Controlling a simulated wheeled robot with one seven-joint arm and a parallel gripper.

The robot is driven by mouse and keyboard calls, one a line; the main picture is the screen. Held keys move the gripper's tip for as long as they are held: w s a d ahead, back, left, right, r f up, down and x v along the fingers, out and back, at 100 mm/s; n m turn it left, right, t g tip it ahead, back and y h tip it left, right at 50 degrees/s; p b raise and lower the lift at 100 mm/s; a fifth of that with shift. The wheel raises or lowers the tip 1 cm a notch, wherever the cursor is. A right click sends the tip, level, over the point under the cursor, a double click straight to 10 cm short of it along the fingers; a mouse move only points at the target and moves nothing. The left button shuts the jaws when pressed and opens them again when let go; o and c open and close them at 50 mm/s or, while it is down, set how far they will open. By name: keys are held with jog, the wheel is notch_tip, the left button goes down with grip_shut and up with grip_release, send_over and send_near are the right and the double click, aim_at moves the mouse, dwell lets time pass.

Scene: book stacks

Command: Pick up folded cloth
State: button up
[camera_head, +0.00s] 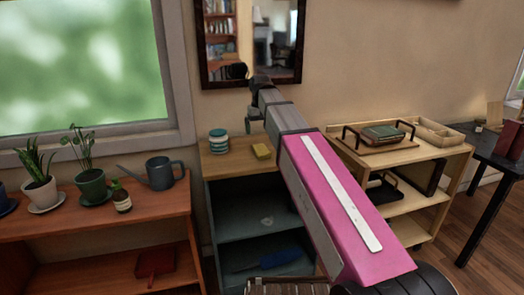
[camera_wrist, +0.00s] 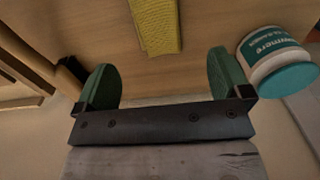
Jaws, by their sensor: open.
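The folded cloth (camera_head: 262,151) is a small yellow block shape lying on the wooden top of the dark shelf unit, left of my arm. In the wrist view the yellow folded cloth (camera_wrist: 155,25) lies at the top middle, its texture ribbed, with its upper end cut off by the frame edge. My gripper (camera_wrist: 163,80) is open, with green pads apart and nothing between them. The cloth lies beyond the pads, roughly in line with the gap. In the head view my pink arm reaches over the unit and the fingers are hard to make out.
A white and teal jar (camera_head: 219,141) stands left of the cloth; in the wrist view the jar (camera_wrist: 278,60) is close to the right pad. Potted plants and a watering can (camera_head: 161,174) are at left. A tray with green books (camera_head: 383,132) is at right.

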aim_at(262, 147)
notch_tip(262, 147, down, 4)
jog(key=shift+s+d+f, duration=0.1)
jog(key=shift+d+f, duration=0.1)
jog(key=shift+f, duration=1.1)
jog(key=shift+s+d+f, duration=0.1)
jog(key=shift+d+f, duration=0.05)
jog(key=shift+f, duration=1.1)
jog(key=c, duration=1)
